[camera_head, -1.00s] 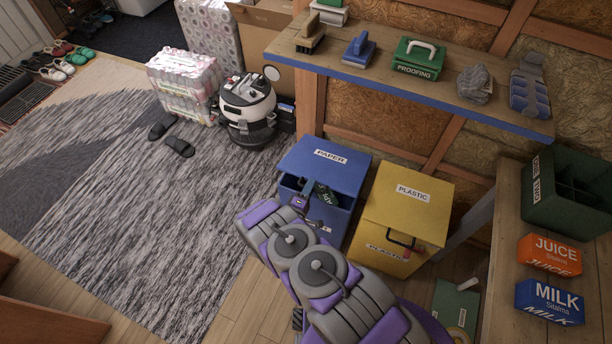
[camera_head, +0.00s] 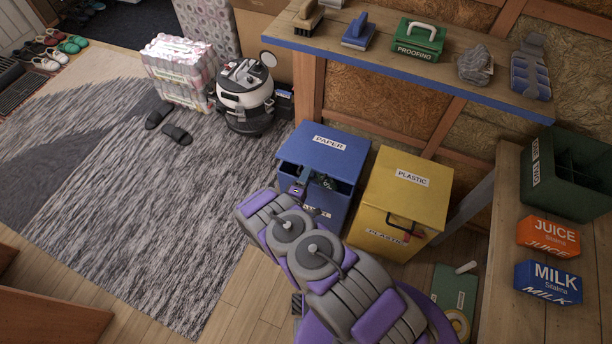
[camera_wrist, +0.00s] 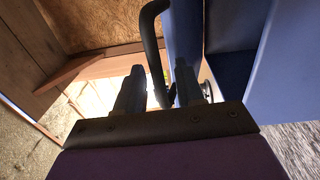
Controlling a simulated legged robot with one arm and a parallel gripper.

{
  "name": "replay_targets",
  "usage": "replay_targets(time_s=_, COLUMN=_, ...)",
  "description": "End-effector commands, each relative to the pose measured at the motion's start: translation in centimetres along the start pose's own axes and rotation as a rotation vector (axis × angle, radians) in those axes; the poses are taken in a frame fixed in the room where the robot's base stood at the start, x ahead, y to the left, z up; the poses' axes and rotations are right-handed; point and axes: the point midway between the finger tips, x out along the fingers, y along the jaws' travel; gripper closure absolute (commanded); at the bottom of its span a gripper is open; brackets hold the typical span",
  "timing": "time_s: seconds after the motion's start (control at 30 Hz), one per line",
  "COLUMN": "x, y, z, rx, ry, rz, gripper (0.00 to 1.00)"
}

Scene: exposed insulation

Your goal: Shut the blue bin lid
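The blue bin (camera_head: 335,205) stands on the floor in the head view, its lid (camera_head: 322,147) marked PAPER. A dark gap shows below the lid's front edge, so it stands partly open. My gripper (camera_head: 316,184) is at this front gap, partly hidden by my arm. In the wrist view my gripper (camera_wrist: 159,88) has its two fingers apart, with a curved black handle (camera_wrist: 152,35) running between them. Light shows between fingers and handle, so it does not look clamped. Blue bin panels (camera_wrist: 290,75) fill the right of that view.
A yellow PLASTIC bin (camera_head: 408,185) stands close to the right of the blue one. A blue-edged shelf (camera_head: 385,68) with brushes and a green box hangs behind. A vacuum cleaner (camera_head: 244,95) stands back left. The rug (camera_head: 150,220) at left is mostly clear.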

Motion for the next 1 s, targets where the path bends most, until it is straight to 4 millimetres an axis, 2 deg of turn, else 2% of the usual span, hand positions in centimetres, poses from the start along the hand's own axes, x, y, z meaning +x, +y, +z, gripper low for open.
replay_targets(time_s=0.17, x=-0.2, y=0.0, z=0.2, rx=0.001, ry=-0.002, rz=-0.002, gripper=0.63)
replay_targets(time_s=0.27, x=-1.1, y=0.0, z=0.1, rx=0.0, ry=0.0, rz=-0.002, gripper=0.63)
replay_targets(time_s=0.37, x=-2.8, y=0.1, z=0.1, rx=-0.003, ry=0.001, rz=-0.002, gripper=0.63)
replay_targets(time_s=0.8, x=-12.6, y=-0.3, z=-0.3, rx=-0.002, ry=0.005, rz=-0.002, gripper=0.63)
replay_targets(time_s=1.0, x=-15.9, y=-0.3, z=-0.3, rx=-0.001, ry=0.004, rz=-0.002, gripper=0.63)
